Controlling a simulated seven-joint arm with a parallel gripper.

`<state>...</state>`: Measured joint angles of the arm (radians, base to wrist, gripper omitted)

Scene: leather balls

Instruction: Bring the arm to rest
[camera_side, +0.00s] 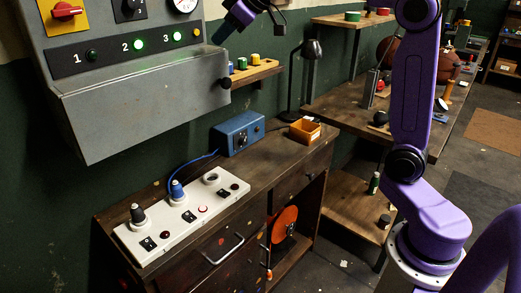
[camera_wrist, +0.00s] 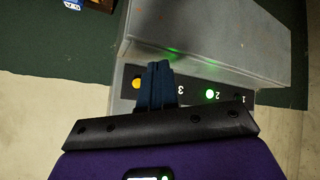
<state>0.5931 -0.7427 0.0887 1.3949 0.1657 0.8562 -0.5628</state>
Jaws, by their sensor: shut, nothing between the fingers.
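My gripper (camera_side: 222,34) is at the top of the side view, close to the right end of the grey control panel (camera_side: 150,110). In the wrist view my gripper (camera_wrist: 158,68) shows its two dark blue fingers pressed together with nothing between them. Behind the fingers is the panel's black strip (camera_wrist: 190,88) with the numbers 2 and 3, a lit green lamp (camera_wrist: 210,94) and a lit yellow lamp (camera_wrist: 136,84). I cannot tell whether the fingers touch the panel. The purple arm (camera_side: 413,90) stands bent on its base at the right.
A wooden shelf (camera_side: 262,72) with coloured pegs sits right of the panel. Below stands a dark cabinet (camera_side: 215,235) with a white socket board (camera_side: 160,240), a blue box (camera_side: 240,134) and an orange tray (camera_side: 304,131). A desk lamp (camera_side: 311,50) and a workbench (camera_side: 340,105) are behind.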

